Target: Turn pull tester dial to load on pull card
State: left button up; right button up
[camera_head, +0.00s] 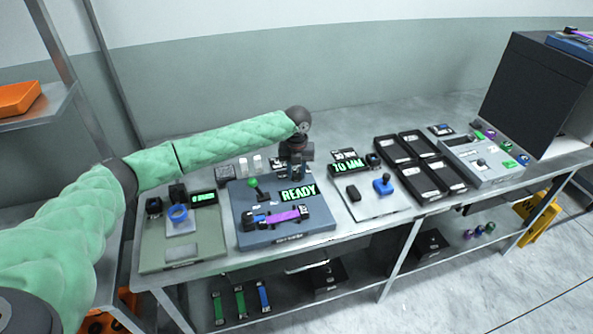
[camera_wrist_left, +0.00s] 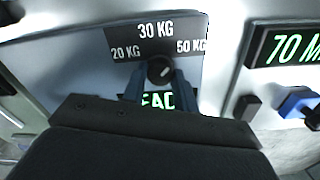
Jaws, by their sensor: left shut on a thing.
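The pull tester (camera_head: 246,237) is a blue-grey panel with a green READY display (camera_head: 298,193), on the table. Its dial (camera_wrist_left: 159,69) is a small dark round knob with a pale mark, under a label plate reading 20 KG, 30 KG and 50 KG (camera_wrist_left: 155,31). I cannot tell exactly where the mark points. My left gripper (camera_head: 296,176) comes down at the tester's back edge. In the left wrist view its two fingers (camera_wrist_left: 160,80) are shut on the dial from both sides. A pull card is not identifiable. My right gripper is out of view.
On the tester stand a green-knobbed lever (camera_head: 252,183) and a clamped purple strap (camera_head: 285,215). A green-grey panel with a blue ring (camera_head: 178,213) stands left. Right are a panel with a blue knob (camera_head: 383,184) and black trays (camera_head: 420,163).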

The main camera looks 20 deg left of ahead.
aim_at(297, 173)
pick_arm(q)
jog(key=o, duration=1)
jog(key=shift+r, duration=0.15)
jog(key=shift+r+b, duration=0.3)
notch_tip(297, 173, up, 6)
jog(key=shift+f+b, duration=0.25)
jog(key=shift+b, duration=0.75)
jog(key=shift+r, duration=0.75)
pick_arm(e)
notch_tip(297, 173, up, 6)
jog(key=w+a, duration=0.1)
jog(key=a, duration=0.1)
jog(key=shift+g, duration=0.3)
pick_arm(q)
jog(key=shift+f, duration=0.1)
